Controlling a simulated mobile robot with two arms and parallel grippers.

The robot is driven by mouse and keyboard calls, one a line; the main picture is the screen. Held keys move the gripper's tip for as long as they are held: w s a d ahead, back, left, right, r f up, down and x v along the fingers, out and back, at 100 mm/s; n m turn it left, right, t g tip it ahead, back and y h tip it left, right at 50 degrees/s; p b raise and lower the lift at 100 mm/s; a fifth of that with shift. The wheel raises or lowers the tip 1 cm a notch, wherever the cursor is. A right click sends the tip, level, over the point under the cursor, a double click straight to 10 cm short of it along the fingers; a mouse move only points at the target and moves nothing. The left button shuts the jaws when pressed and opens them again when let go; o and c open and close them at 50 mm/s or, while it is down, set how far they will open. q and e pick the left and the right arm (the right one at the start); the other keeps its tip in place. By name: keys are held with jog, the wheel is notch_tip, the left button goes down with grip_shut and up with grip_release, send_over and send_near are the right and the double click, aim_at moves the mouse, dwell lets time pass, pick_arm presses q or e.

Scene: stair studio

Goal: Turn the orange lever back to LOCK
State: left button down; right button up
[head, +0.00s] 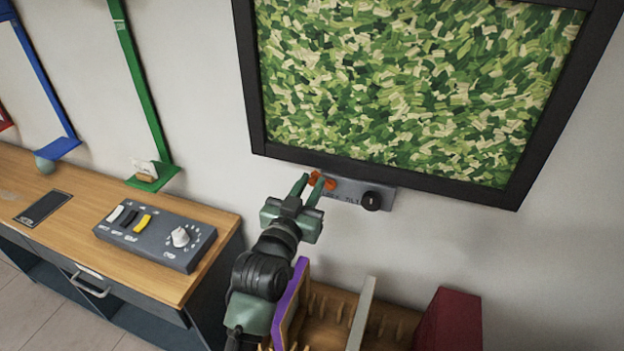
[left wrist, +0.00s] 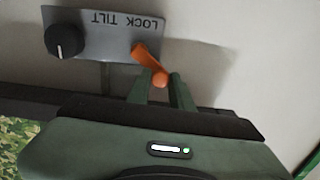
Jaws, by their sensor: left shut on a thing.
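The orange lever (head: 329,184) sits on a grey plate (head: 389,197) on the wall, just under the framed green picture. In the left wrist view the lever (left wrist: 149,61) slants from its pivot on the plate (left wrist: 95,42) down and right to a round end. The plate's words LOCK and TILT appear upside down there. My left gripper (head: 313,187) is at the lever's left end. In the left wrist view its fingers (left wrist: 161,88) are shut on the lever's round end, one to each side. My right gripper is out of view.
A black dial (head: 372,201) is on the same plate. The green picture's dark frame (head: 385,180) lies right above. Below are a wooden rack (head: 340,305) with a purple board and a dark red block (head: 452,318). A desk with a switch box (head: 155,235) stands left.

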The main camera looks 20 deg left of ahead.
pick_arm(q)
jog(key=shift+f+n, duration=0.1)
jog(key=shift+n, duration=0.2)
jog(key=c, duration=1.3)
grip_release()
jog(key=shift+o, duration=0.2)
jog(key=shift+s, duration=0.1)
jog(key=shift+s+f, duration=0.1)
jog(key=shift+s, duration=0.25)
jog(key=s+b, duration=0.2)
jog(key=s, duration=0.5)
jog(key=shift+a, duration=0.15)
